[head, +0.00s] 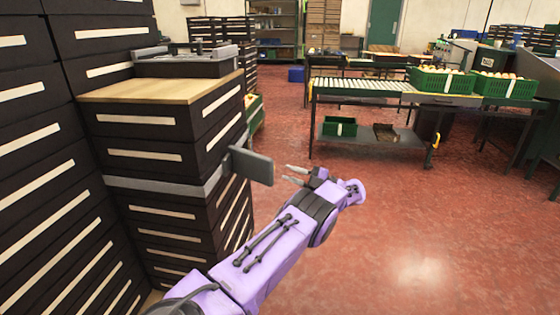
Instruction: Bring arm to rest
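My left arm, lilac with dark joints, reaches in from the bottom of the head view. My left gripper (286,173) is at its far end, over the red floor. Its two grey fingers are apart with nothing seen between them. The fingertips point left toward a dark grey flat plate (252,165) on the side of the drawer cabinet, with a small gap in the picture. My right gripper is not in view.
A dark drawer cabinet (165,160) with a wooden top stands close on the left. A roller table (365,88) with green crates of fruit (440,82) (505,87) stands farther back. The red floor (420,230) on the right is clear.

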